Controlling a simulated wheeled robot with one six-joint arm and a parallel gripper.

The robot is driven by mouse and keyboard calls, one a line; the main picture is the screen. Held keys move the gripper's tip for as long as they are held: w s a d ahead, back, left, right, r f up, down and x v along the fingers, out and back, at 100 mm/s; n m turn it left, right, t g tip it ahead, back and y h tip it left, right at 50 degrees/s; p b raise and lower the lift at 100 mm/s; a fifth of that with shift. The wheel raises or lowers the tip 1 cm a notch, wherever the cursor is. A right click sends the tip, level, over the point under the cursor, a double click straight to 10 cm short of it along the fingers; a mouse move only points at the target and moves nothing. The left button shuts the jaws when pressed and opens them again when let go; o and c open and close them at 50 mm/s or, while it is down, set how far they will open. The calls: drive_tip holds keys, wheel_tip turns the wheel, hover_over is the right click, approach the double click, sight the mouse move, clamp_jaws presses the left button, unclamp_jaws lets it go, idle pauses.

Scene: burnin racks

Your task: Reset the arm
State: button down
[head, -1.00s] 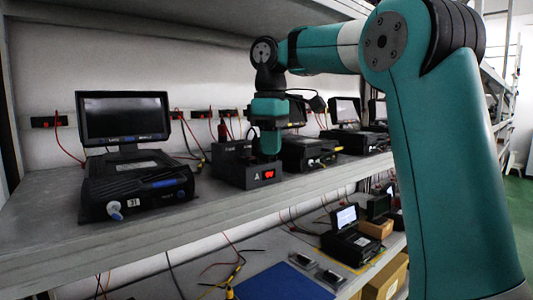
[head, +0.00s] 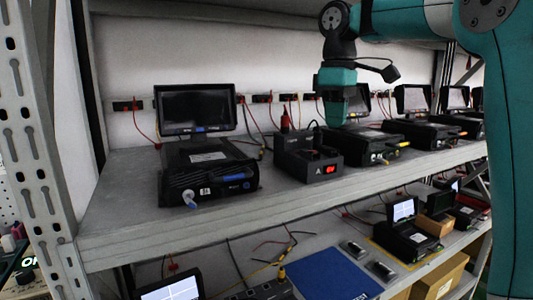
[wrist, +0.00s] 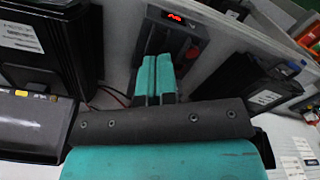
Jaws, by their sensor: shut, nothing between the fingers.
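My gripper (head: 334,122) hangs from the teal arm over the upper shelf, pointing down, a little behind and to the right of a small black box with a red lit display and the letter A (head: 310,160). In the wrist view the two teal fingers of my gripper (wrist: 155,55) lie side by side, shut and empty. The box's red display (wrist: 174,17) shows just beyond the fingertips. In the head view I cannot tell whether the fingers touch anything.
A black unit with a screen (head: 205,180) stands left on the upper shelf (head: 130,225). More such units (head: 365,143) line the right. Below lie a blue mat (head: 330,275) and a cardboard box (head: 440,275). A perforated rack post (head: 35,140) stands at the left.

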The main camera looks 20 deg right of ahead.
drive_tip(key=s+a+f+y+p, duration=0.1)
drive_tip(key=s+a+f+p, duration=0.1)
drive_tip(key=s+a, duration=0.35)
drive_tip(key=s+a+f+y+p, duration=0.1)
drive_tip(key=s+a+f, duration=0.15)
drive_tip(key=a, duration=0.65)
drive_tip(key=s+a+f+y+p, duration=0.1)
drive_tip(key=s+a+f, duration=0.3)
drive_tip(key=s, duration=0.3)
drive_tip(key=s+a+f+y+p, duration=0.1)
drive_tip(key=s+a+f, duration=0.3)
drive_tip(key=s, duration=0.3)
drive_tip(key=shift+n, duration=0.3)
drive_tip(key=shift+s, duration=0.1)
